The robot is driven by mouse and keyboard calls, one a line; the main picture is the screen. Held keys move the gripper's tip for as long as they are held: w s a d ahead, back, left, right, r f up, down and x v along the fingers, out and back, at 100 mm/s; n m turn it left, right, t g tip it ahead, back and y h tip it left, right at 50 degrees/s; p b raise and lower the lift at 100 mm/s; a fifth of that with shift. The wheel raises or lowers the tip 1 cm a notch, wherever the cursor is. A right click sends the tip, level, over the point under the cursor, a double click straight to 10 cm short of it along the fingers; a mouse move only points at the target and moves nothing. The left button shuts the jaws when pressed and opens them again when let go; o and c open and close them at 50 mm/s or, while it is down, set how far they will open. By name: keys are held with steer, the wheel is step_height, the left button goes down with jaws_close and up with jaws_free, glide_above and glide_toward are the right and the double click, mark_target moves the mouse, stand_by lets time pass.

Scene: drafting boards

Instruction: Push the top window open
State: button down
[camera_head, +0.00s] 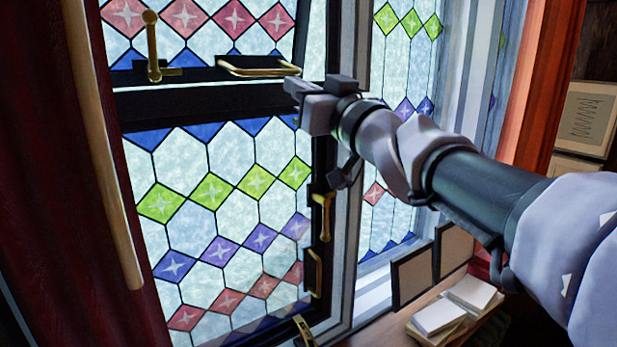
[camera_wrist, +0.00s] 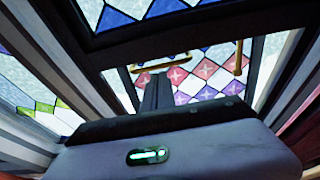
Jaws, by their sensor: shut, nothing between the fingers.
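The top window (camera_head: 210,75) has a dark frame around stained glass with red diamonds and blue triangles. A brass bar handle (camera_head: 258,69) lies along its bottom rail, and an upright brass lever (camera_head: 152,48) stands to the left. A strip of pale glass shows right of its frame; I cannot tell how far it stands open. My gripper (camera_head: 292,86) is shut and empty at the right end of the handle. Contact with the frame or handle is unclear. In the wrist view the dark fingers (camera_wrist: 156,92) point towards the brass handle (camera_wrist: 165,62), with the lever (camera_wrist: 238,58) to the right.
The lower window (camera_head: 215,200) sits below, with brass fittings (camera_head: 323,215) along its right side. A dark red curtain (camera_head: 85,180) hangs at the left. A narrow side window (camera_head: 400,100) is behind my arm.

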steer(key=x, duration=0.2)
steer(key=p+x, duration=0.2)
steer(key=x, duration=0.1)
steer(key=shift+w+a+f, duration=0.2)
steer(key=shift+w+a, duration=0.05)
stand_by(0.5)
steer(key=shift+r, duration=0.1)
